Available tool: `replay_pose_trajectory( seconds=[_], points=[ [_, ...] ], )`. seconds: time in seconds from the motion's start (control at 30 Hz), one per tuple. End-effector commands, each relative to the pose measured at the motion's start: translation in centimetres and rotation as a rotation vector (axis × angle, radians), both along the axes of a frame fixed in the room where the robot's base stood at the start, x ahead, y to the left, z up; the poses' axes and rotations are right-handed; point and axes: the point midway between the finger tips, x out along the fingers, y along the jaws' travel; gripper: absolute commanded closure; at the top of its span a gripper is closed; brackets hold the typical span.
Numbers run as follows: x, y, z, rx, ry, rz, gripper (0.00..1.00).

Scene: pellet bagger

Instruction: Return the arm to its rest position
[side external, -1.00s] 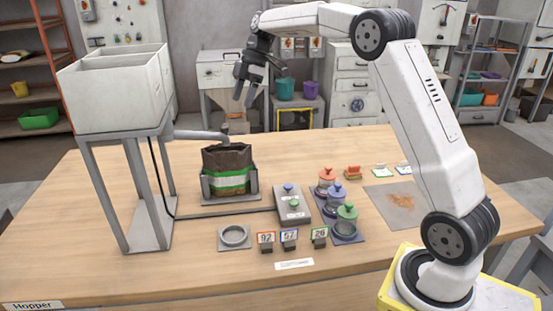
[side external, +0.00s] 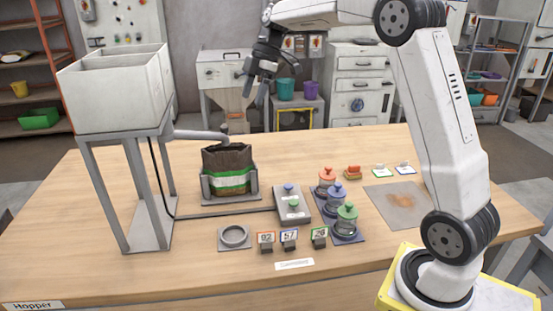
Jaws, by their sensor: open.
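My gripper (side external: 256,92) is open and empty. It hangs with its fingers down, high above the back part of the table, to the upper right of the bag. My arm reaches up from its base at the right and bends over towards the left. The brown bag (side external: 228,161) with a green and white band stands in a grey holder (side external: 246,194) under the hopper's spout. My gripper is apart from everything on the table.
The hopper (side external: 118,88) on its grey stand rises at the left, with a spout (side external: 199,134). A control box with buttons (side external: 292,203), lidded jars (side external: 336,198), number cards (side external: 289,237), an empty ring dish (side external: 234,236) and a stained mat (side external: 398,205) occupy the table. The left front is clear.

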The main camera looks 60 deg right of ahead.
Motion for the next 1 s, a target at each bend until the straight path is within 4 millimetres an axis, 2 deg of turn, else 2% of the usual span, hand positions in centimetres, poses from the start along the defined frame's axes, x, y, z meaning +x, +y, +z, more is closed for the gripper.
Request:
replay_pose_trajectory(
  seconds=[0.23, 0.47, 0.77, 1.0],
  points=[
    [-0.4, 0.8, -1.1, -0.014, 0.027, -0.064, 0.28],
    [-2.0, 2.8, -4.2, -0.053, 0.093, -0.252, 0.28],
    [-5.8, 5.9, -9.3, -0.117, 0.157, -0.562, 0.28],
    [-9.8, 8.1, -13.1, -0.150, 0.172, -0.789, 0.28]
  ],
)
